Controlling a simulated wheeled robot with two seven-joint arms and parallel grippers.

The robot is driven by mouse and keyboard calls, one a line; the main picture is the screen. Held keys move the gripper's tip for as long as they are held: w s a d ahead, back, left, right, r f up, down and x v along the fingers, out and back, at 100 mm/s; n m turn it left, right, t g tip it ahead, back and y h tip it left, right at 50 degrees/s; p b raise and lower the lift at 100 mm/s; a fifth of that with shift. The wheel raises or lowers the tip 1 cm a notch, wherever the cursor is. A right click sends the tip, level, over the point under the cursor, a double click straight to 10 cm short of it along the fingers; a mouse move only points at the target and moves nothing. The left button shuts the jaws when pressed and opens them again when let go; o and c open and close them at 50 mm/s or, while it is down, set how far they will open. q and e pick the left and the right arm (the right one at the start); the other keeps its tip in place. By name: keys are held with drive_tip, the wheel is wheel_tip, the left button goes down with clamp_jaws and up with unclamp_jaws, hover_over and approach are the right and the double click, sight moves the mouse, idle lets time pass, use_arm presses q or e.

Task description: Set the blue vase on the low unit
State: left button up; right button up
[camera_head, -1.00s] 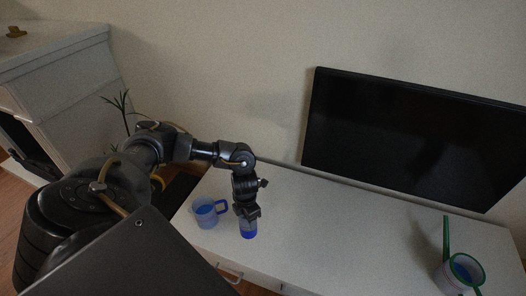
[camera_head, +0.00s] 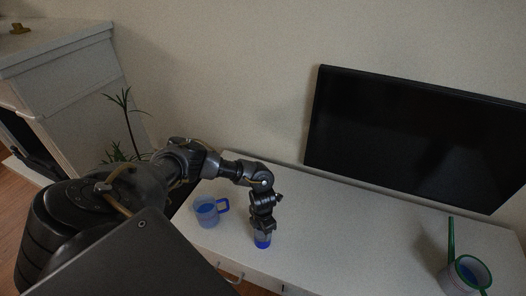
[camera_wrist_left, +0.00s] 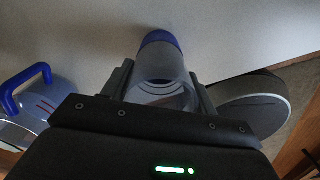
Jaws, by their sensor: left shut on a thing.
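The blue vase (camera_head: 262,241) is small, with a deep blue end and a greyish translucent body. My left gripper (camera_head: 262,228) is shut on it, from above, over the front part of the white low unit (camera_head: 330,225). In the left wrist view the vase (camera_wrist_left: 160,62) sits between the two fingers of my left gripper (camera_wrist_left: 162,92), its blue end away from the camera. I cannot tell whether its blue end touches the unit's top. My right gripper is not in view.
A blue-handled mug (camera_head: 207,212) stands on the unit, left of the vase. A green-rimmed pot (camera_head: 465,275) is at the far right. A black screen (camera_head: 415,135) stands along the back. The unit's top is clear between vase and pot.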

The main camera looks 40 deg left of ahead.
use_arm(q)
drive_tip(key=shift+f, duration=0.15)
drive_tip(key=o, duration=1.1)
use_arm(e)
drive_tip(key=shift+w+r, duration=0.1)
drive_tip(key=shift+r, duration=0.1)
use_arm(q)
wheel_tip(320, 180, up, 12)
drive_tip(key=shift+r+p, duration=0.2)
drive_tip(key=shift+p, duration=1)
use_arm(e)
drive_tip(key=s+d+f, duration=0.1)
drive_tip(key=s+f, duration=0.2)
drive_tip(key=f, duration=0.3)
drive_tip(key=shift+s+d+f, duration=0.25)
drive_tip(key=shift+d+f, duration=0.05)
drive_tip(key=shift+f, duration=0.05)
use_arm(q)
drive_tip(key=shift+d, duration=0.1)
